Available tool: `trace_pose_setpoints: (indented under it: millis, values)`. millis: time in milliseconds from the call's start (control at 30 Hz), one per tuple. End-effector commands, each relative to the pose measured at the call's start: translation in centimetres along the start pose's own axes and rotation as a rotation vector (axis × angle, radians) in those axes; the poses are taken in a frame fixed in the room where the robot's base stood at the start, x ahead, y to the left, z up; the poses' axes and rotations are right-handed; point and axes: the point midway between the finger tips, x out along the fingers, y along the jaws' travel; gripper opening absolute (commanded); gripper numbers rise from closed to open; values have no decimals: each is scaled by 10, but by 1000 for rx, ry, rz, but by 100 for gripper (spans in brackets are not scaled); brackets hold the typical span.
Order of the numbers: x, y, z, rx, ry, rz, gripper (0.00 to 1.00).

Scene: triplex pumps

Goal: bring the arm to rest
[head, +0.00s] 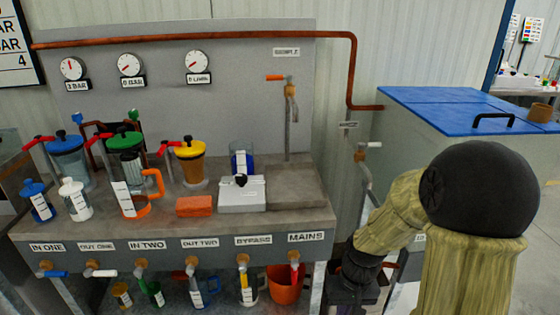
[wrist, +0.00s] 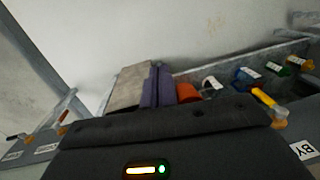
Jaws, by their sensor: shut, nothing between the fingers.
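My arm (head: 470,270), with wood-like links and a black ball joint, stands at the right of the head view. It bends down left to a dark wrist right of the bench. My gripper (wrist: 157,72) shows in the wrist view as two purplish fingers side by side, shut with nothing between them. In the head view the fingertips are hard to make out against the dark wrist. The gripper is beside the bench front, near the MAINS end, apart from the items on the bench top.
The bench (head: 300,200) carries jugs, bottles, an orange block (head: 195,206) and a white box (head: 242,194). Taps line its front. An orange bucket (head: 286,285) and cups stand below. A blue-lidded tank (head: 440,103) and a pipe tap (head: 368,145) are close behind my arm.

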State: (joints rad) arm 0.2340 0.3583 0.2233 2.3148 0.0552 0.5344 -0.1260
Motion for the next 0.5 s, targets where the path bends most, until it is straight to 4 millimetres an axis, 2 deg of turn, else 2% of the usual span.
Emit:
trace_pose_setpoints:
  millis: [33, 200, 500]
  values:
    - [-10, -1, 6, 0, 37, 27, 0]
    - [-33, -1, 24, 16, 138, 83, 0]
    - [-57, -3, 48, 38, 274, 114, 0]
